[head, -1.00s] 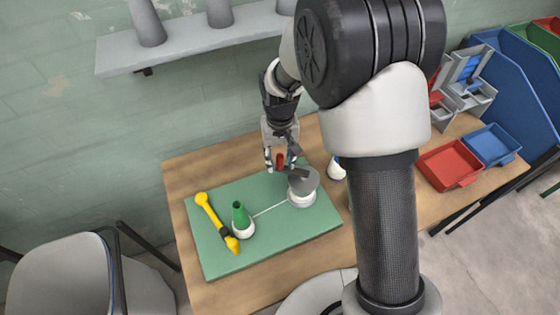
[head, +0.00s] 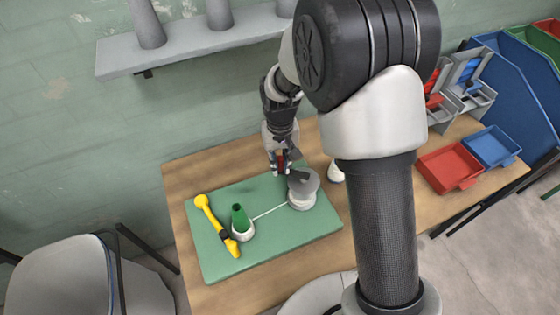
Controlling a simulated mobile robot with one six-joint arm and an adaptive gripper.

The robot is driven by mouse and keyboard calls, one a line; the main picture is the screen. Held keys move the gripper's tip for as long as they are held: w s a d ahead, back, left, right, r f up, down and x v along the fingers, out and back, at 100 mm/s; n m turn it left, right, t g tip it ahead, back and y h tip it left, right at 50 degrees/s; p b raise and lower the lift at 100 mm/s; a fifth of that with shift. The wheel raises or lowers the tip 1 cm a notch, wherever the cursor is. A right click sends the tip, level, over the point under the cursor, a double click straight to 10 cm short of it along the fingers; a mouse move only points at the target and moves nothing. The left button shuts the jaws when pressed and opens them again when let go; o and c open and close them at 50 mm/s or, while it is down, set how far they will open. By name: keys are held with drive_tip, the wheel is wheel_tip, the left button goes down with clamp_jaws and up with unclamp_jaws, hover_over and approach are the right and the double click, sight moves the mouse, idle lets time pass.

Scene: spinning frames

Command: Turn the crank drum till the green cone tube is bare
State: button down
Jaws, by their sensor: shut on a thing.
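The green cone tube (head: 239,214) stands upright on the green mat (head: 215,262), with white yarn (head: 243,234) wound round its lower part. A white thread (head: 270,211) runs from it to the crank drum (head: 302,198) on the right. The drum has a grey top and a pale, thread-coloured side. My gripper (head: 281,165) is at the drum's far left side, shut on the red crank handle (head: 282,158). The fingers hide most of the handle.
A yellow tool (head: 212,215) with a dark band lies left of the cone. A white object (head: 336,171) stands behind the drum, partly hidden by my arm. Red (head: 447,164) and blue (head: 489,146) bins are at the right. A grey shelf (head: 195,38) with cones is on the wall.

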drive_tip(key=shift+w+m, duration=0.15)
drive_tip(key=shift+m, duration=0.15)
idle(0.4)
drive_tip(key=d+m+p, duration=0.3)
drive_tip(key=d+m, duration=1)
drive_tip(key=m, duration=1.2)
drive_tip(key=shift+w+p, duration=0.4)
drive_tip(key=shift+w, duration=0.05)
drive_tip(key=shift+m, duration=0.3)
drive_tip(key=c, duration=1.5)
unclamp_jaws()
drive_tip(key=shift+s, duration=0.1)
